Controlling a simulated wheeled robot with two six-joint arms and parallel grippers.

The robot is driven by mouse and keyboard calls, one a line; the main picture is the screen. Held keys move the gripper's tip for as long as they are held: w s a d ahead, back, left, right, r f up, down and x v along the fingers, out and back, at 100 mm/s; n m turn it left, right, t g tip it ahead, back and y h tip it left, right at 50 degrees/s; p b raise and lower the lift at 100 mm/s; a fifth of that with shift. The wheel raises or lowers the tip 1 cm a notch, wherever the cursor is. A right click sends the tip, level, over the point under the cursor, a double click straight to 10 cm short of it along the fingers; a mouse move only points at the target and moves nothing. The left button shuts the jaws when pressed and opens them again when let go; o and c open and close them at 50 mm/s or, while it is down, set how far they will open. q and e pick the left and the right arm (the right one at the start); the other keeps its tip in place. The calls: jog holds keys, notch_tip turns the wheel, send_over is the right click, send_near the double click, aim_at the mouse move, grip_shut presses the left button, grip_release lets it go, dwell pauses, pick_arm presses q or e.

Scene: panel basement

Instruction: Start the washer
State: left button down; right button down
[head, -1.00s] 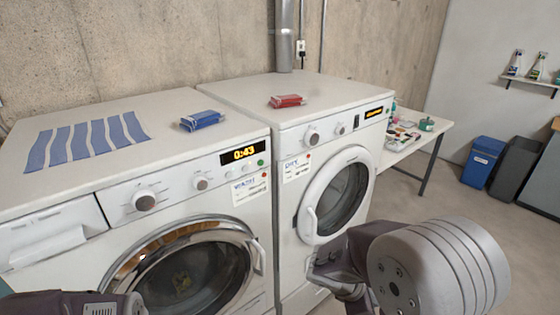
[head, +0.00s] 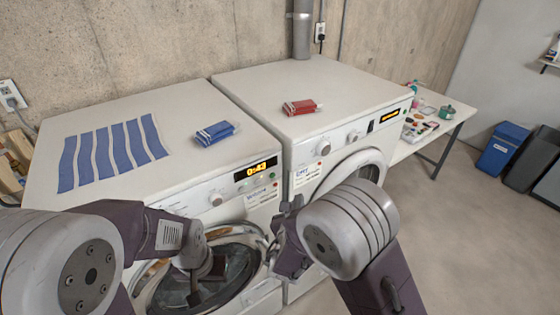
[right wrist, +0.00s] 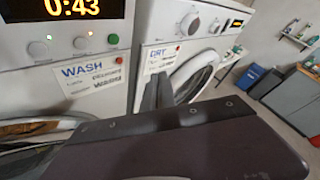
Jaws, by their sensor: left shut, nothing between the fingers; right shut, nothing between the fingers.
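The washer (head: 165,205) is the white front-loader on the left, with its door (head: 235,270) partly behind my left gripper. Its display (head: 256,169) is lit orange and reads 0:43. Below it are small round buttons, one green (head: 272,176), and a label; in the right wrist view the label (right wrist: 92,78) reads WASH and the buttons (right wrist: 80,42) show clearly. My left gripper (head: 200,282) is shut and empty in front of the washer door. My right gripper (head: 284,232) is shut and empty, in front of the gap between the machines, below the button row.
The dryer (head: 325,90) stands to the right, labelled DRY in the right wrist view (right wrist: 160,54).

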aim_at(272, 175)
jog(key=w+a+p, duration=0.1)
jog(key=w+a, duration=0.5)
jog(key=shift+w+r+p, duration=0.15)
jog(key=shift+r+p, duration=0.1)
jog(key=shift+p, duration=0.15)
dwell(0.4)
jog(key=shift+a, duration=0.1)
jog(key=shift+w, duration=0.1)
dwell(1.7)
jog(key=shift+w+a, duration=0.2)
jog(key=shift+w, duration=0.05)
